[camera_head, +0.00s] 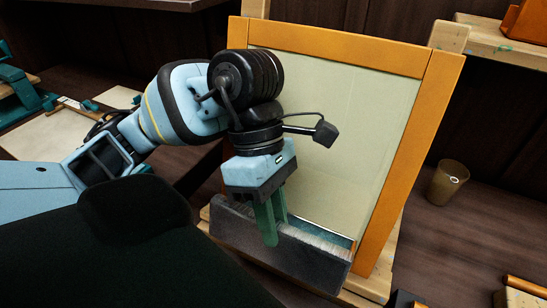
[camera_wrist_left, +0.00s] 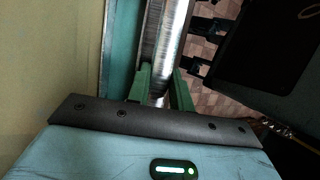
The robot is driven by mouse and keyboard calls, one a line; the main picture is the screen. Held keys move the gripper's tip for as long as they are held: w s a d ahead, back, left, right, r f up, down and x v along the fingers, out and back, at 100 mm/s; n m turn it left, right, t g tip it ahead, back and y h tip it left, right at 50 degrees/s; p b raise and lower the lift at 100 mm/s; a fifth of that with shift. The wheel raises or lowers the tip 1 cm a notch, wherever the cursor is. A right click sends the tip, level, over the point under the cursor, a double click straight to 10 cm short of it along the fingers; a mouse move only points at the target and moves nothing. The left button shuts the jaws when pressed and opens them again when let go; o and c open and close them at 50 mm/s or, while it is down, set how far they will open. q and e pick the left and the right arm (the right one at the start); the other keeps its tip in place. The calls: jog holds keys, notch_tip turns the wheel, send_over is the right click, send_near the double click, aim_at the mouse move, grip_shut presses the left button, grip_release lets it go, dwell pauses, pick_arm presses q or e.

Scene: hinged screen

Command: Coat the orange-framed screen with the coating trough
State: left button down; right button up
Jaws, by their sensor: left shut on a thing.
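The orange-framed screen (camera_head: 405,160) stands leaning back on a wooden stand, its pale mesh (camera_head: 355,140) facing me. My left gripper (camera_head: 268,222) is shut on the coating trough (camera_head: 310,262), a long dark grey trough at the screen's lower edge. A teal band shows between the trough and the mesh; whether it lies in the trough or on the mesh I cannot tell. In the left wrist view the green fingers (camera_wrist_left: 160,90) clasp the shiny trough (camera_wrist_left: 167,40), close beside the pale mesh (camera_wrist_left: 50,50). My arm hides part of the screen's left side. My right gripper is out of sight.
A translucent brown cup (camera_head: 447,182) stands on the dark table right of the screen. A wooden shelf (camera_head: 500,45) with an orange object is at upper right. Pale boards (camera_head: 45,135) and teal tools lie at left. Wooden pieces (camera_head: 525,290) lie at lower right.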

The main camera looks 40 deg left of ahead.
pick_arm(q)
jog(key=shift+w+a+r+p, duration=0.15)
jog(key=shift+r+p, duration=0.1)
jog(key=shift+r, duration=0.25)
jog(key=shift+w+d+r+p, duration=0.1)
jog(key=shift+r+p, duration=0.15)
jog(key=shift+r, duration=0.3)
jog(key=shift+w+a+r+p, duration=0.15)
jog(key=shift+r+p, duration=0.1)
jog(key=shift+r, duration=0.25)
jog(key=w+r+p, duration=0.2)
jog(key=r, duration=0.6)
jog(key=w+r+p, duration=0.2)
jog(key=r+p, duration=0.1)
jog(key=r, duration=0.6)
jog(key=shift+w+a, duration=0.3)
jog(key=shift+a, duration=0.15)
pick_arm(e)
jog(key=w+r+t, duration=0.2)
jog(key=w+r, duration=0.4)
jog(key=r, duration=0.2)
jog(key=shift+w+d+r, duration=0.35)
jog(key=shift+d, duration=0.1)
